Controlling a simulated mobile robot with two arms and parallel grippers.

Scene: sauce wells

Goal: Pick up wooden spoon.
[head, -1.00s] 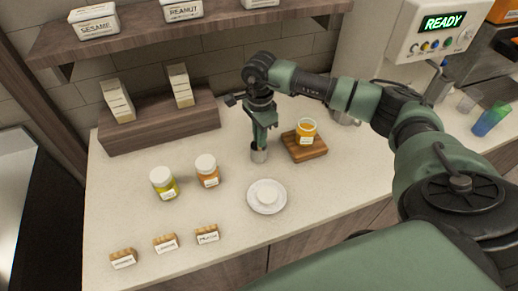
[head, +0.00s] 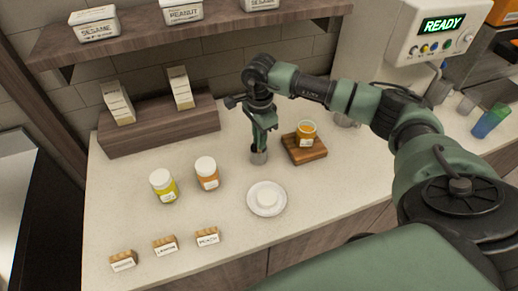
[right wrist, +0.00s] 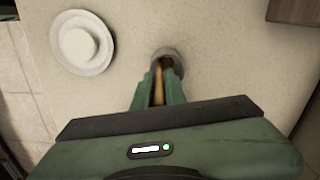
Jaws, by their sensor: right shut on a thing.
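The wooden spoon (right wrist: 158,88) shows in the right wrist view as a thin brown handle between my right gripper's fingers. Its lower end is in a small grey metal cup (right wrist: 170,58) on the counter. My right gripper (head: 259,146) is shut on the spoon handle, just above the cup, and points down; it also shows in the right wrist view (right wrist: 159,92). In the head view the cup (head: 258,157) is partly hidden by the gripper, and the spoon is mostly hidden. My left gripper is not in view.
A wooden board (head: 304,150) with an orange jar (head: 306,130) is close on the right. A white saucer (head: 266,210) with a white round piece stands in front. Two white-lidded jars (head: 163,186) (head: 207,173) are at left. Several label blocks (head: 165,246) line the front.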

